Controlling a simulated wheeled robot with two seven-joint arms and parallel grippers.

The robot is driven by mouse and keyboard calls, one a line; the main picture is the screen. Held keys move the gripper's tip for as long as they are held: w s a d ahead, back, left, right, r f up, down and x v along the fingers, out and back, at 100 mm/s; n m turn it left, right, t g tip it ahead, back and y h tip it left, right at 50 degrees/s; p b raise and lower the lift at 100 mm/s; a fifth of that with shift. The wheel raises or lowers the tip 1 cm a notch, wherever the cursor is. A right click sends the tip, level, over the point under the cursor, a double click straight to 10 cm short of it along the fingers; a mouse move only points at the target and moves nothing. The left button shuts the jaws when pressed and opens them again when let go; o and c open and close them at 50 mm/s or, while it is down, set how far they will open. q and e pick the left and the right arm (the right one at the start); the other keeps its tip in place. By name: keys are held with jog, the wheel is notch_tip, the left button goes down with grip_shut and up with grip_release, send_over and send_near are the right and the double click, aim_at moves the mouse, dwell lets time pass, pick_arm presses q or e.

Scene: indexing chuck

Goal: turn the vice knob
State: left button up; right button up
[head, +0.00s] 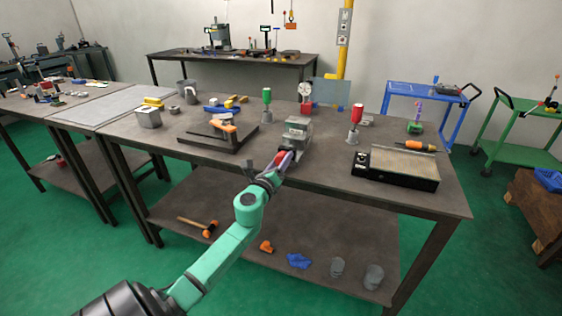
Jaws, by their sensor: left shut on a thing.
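The vice (298,127), a grey metal block-like device, stands near the middle of the workbench. My left arm reaches up from the bottom left to its near side. My left gripper (284,162) is shut at the front of the vice, on the vice knob, which is mostly hidden by the fingers. A small reddish and purple part shows at the fingertips, too small to make out well. My right gripper is not in the head view.
A dark plate (217,137) lies left. Red (355,124) and green-topped (266,102) bottles stand nearby.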

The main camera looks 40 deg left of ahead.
pick_arm(q)
jog(key=o, duration=1.4)
jog(key=b+v, duration=0.1)
jog(key=v, duration=1.3)
jog(key=shift+s+d+f+b, duration=0.1)
jog(key=shift+s+d+b, duration=0.05)
jog(key=shift+s+b, duration=0.2)
jog(key=shift+w, duration=0.1)
